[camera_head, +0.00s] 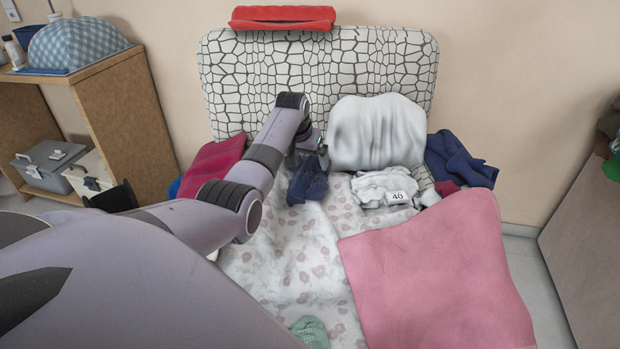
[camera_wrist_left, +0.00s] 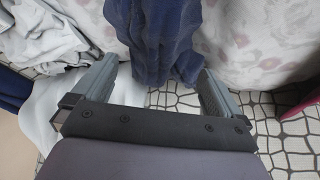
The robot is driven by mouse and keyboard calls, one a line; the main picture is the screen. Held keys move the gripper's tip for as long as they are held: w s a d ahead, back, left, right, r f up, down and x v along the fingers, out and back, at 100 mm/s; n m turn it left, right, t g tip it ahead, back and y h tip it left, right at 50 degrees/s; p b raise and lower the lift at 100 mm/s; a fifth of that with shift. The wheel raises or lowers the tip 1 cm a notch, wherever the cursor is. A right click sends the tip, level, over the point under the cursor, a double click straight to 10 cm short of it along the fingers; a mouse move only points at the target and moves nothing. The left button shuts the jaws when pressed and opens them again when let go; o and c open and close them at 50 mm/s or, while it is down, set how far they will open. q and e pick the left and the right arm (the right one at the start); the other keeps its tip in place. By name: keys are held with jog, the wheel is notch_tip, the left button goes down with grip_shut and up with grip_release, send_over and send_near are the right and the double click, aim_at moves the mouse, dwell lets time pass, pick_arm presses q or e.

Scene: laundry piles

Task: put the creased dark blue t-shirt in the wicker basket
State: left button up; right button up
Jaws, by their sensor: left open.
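A creased dark blue cloth (camera_head: 308,182), which looks like the t-shirt, lies bunched on the flowered sheet, left of the white pillow. My left gripper (camera_head: 312,150) is over its far end. In the left wrist view the dark blue cloth (camera_wrist_left: 163,35) lies between the two spread fingers of my left gripper (camera_wrist_left: 157,70). The jaws are open, and I cannot tell whether either finger touches it. A second dark blue cloth (camera_head: 458,160) lies right of the pillow. I see no wicker basket, and my right gripper is not in view.
A white pillow (camera_head: 377,133) leans on the patterned backrest (camera_head: 320,72). A grey-white garment tagged 40 (camera_head: 385,187) lies before it. A pink cloth (camera_head: 437,275) covers the front right. A crimson cushion (camera_head: 212,165) and wooden shelf (camera_head: 130,120) stand left. The flowered sheet (camera_head: 285,255) is mostly clear.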

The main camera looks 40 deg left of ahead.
aim_at(307, 167)
pick_arm(q)
jog(key=f, duration=0.1)
jog(key=f+b, duration=0.1)
jog(key=f, duration=0.2)
jog(key=shift+w+d+b, duration=0.1)
jog(key=shift+w+b, duration=0.15)
jog(key=shift+b, duration=0.15)
jog(key=shift+w+f+b, duration=0.2)
jog(key=shift+f+b, duration=0.1)
jog(key=shift+f, duration=0.2)
jog(key=shift+w+f, duration=0.1)
jog(key=c, duration=1.1)
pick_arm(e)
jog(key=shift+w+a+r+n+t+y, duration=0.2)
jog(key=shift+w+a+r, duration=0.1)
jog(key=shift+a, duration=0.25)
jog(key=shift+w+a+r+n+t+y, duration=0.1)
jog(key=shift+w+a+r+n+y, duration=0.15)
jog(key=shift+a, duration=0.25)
